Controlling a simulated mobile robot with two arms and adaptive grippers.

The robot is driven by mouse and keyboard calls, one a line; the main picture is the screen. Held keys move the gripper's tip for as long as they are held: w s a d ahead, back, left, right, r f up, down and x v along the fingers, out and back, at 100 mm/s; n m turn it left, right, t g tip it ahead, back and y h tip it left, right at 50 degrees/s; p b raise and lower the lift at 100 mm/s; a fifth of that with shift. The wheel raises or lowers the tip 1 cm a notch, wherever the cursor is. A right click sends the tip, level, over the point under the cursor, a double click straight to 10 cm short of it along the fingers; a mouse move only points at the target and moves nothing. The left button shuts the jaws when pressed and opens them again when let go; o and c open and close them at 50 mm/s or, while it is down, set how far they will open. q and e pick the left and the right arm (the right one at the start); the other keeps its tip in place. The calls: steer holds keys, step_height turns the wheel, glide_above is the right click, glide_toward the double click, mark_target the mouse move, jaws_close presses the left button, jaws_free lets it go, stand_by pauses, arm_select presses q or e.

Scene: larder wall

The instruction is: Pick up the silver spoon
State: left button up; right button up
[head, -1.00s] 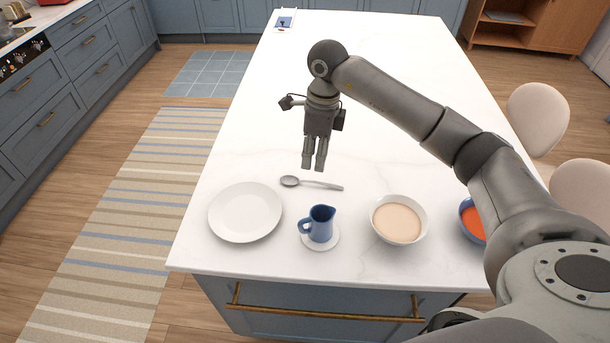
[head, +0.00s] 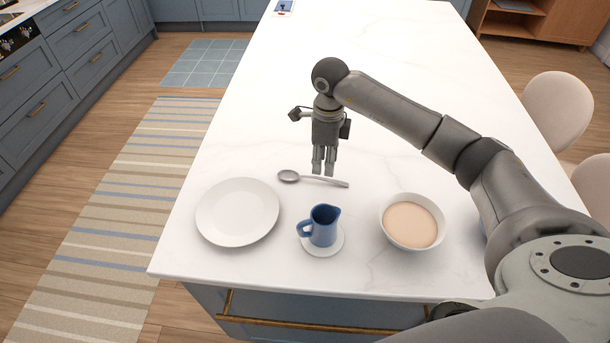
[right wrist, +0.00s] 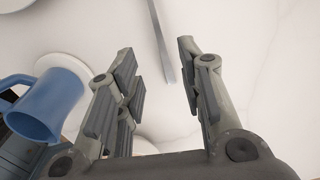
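The silver spoon (head: 312,179) lies flat on the white counter, behind the blue jug, with its bowl to the left and its handle to the right. In the right wrist view its handle (right wrist: 161,40) runs between my gripper's fingers, with open space on both sides. My right gripper (head: 323,172) points down just above or behind the spoon's middle; the exact height is hard to tell. The right wrist view shows its fingers (right wrist: 163,95) spread apart and empty. My left gripper is not in view.
A white plate (head: 238,212) is left of the spoon. A blue jug (head: 323,228) stands on a white coaster (head: 323,246) in front of it. A bowl of beige food (head: 411,222) is at the right.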

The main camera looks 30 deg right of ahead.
mark_target(324, 178)
steer(key=shift+f, duration=0.35)
step_height(324, 178, down, 5)
steer(key=p, duration=0.2)
steer(key=shift+w+d+p, duration=0.1)
steer(key=shift+p, duration=0.25)
steer(key=shift+f, duration=0.25)
jaws_close()
